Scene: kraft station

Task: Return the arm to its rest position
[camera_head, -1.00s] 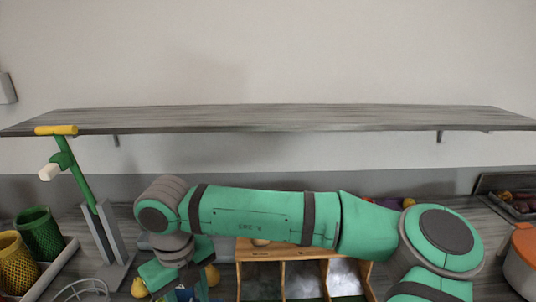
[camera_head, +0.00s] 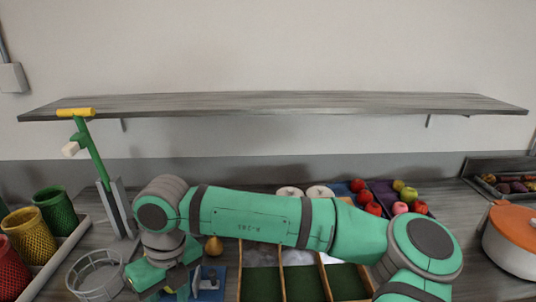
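My green and grey arm stretches across the front of the counter, from the lower right to a grey joint at the left. Its end bends down there, and my gripper (camera_head: 178,287) is low at the lower left, close to a blue mat (camera_head: 211,272). Its fingertips are not clear, so I cannot tell whether it is open or shut, or whether it holds anything. A brown-yellow pear-like thing (camera_head: 213,246) is just right of the wrist.
A wooden divided box (camera_head: 283,285) lies under the arm. Mesh cups (camera_head: 30,236) and a wire basket (camera_head: 97,275) are left, near a green upright tool (camera_head: 92,155). Fruit (camera_head: 374,208) and an orange-lidded pot (camera_head: 514,228) are right. A shelf (camera_head: 270,104) spans above.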

